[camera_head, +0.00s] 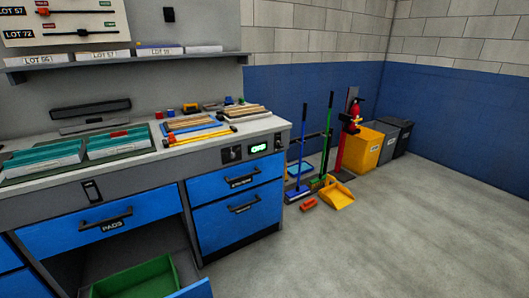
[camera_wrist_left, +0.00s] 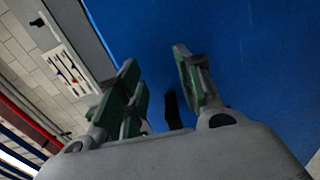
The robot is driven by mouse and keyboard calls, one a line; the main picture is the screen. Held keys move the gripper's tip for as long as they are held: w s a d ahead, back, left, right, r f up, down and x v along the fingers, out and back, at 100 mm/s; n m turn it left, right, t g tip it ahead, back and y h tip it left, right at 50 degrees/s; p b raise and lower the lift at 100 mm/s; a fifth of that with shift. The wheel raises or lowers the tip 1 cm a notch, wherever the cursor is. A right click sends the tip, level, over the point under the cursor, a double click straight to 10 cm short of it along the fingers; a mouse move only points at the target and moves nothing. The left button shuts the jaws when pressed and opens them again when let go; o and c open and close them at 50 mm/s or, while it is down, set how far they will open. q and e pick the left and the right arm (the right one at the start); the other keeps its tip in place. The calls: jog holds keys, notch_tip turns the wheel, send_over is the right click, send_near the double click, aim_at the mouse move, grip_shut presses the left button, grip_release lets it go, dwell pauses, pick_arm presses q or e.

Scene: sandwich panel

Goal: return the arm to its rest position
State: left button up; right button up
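My left gripper (camera_wrist_left: 156,62) shows only in the left wrist view. Its two green-padded fingers stand apart, with a clear gap between the tips and nothing held there. Behind them is a large blue surface (camera_wrist_left: 240,60). A small dark piece (camera_wrist_left: 172,110) shows in the gap low between the fingers; I cannot tell what it is. Neither gripper shows in the head view, and my right gripper is in no view.
The workbench (camera_head: 262,128) carries teal stacks and trays. Below the PADS drawer (camera_head: 100,225), an open lower drawer holds a green bin (camera_head: 135,280). Brooms, a yellow dustpan (camera_head: 339,195) and bins (camera_head: 365,150) stand along the wall. The floor at right is clear.

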pick_arm(q)
jog(key=w+d+f+m+g+h, duration=0.2)
jog(key=d+f+m+h, duration=0.55)
jog(key=d+m, duration=0.2)
jog(key=s+d+r+m+g+h, duration=0.2)
jog(key=d+m+g+h, duration=0.45)
jog(key=d+m, duration=0.35)
jog(key=s+a+r+m+g+y, duration=0.1)
jog(key=s+a+r+m+y, duration=0.2)
jog(key=r, duration=0.5)
jog(key=s+a+r+m+g, duration=0.2)
jog(key=s+r+m, duration=0.25)
jog(key=r, duration=0.35)
jog(key=shift+n+g, duration=0.3)
jog(key=shift+g, duration=0.05)
jog(key=shift+s+d+f, duration=0.1)
jog(key=shift+s+f, duration=0.15)
jog(key=shift+s, duration=0.55)
jog(key=shift+s+f, duration=0.3)
jog(key=shift+s, duration=0.55)
jog(key=shift+s+d+f, duration=0.1)
jog(key=shift+s+f, duration=0.15)
jog(key=shift+s, duration=0.55)
jog(key=shift+a+r, duration=0.1)
jog(key=shift+a, duration=0.05)
